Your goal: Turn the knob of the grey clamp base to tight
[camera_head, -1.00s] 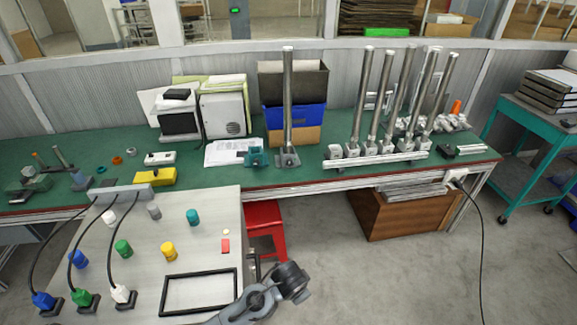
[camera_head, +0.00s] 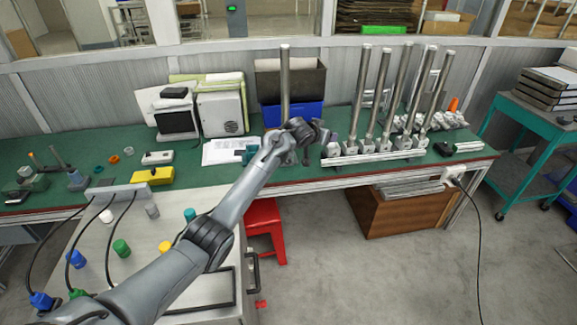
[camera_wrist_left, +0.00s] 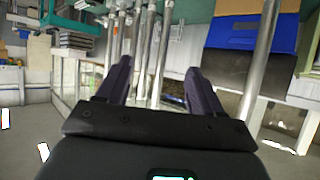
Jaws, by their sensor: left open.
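A grey clamp base (camera_head: 291,158) stands on the green bench at the foot of a single tall metal pole (camera_head: 285,85). My left arm hides much of this base, and I cannot make out its knob or how it is set. My left gripper (camera_head: 326,134) is open and empty, beside the single pole on its right, with its fingers toward the clustered poles. In the left wrist view its two dark fingers (camera_wrist_left: 158,78) are spread apart with poles behind them. The single pole also shows there (camera_wrist_left: 262,70), right of the fingers. My right gripper is not in view.
Several poles in grey bases (camera_head: 384,147) stand right of my left gripper along a metal rail (camera_head: 372,158). A blue bin (camera_head: 309,112) stands behind. A teal block (camera_head: 249,155) lies left of the clamp base. A control panel (camera_head: 110,277) lies under my forearm.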

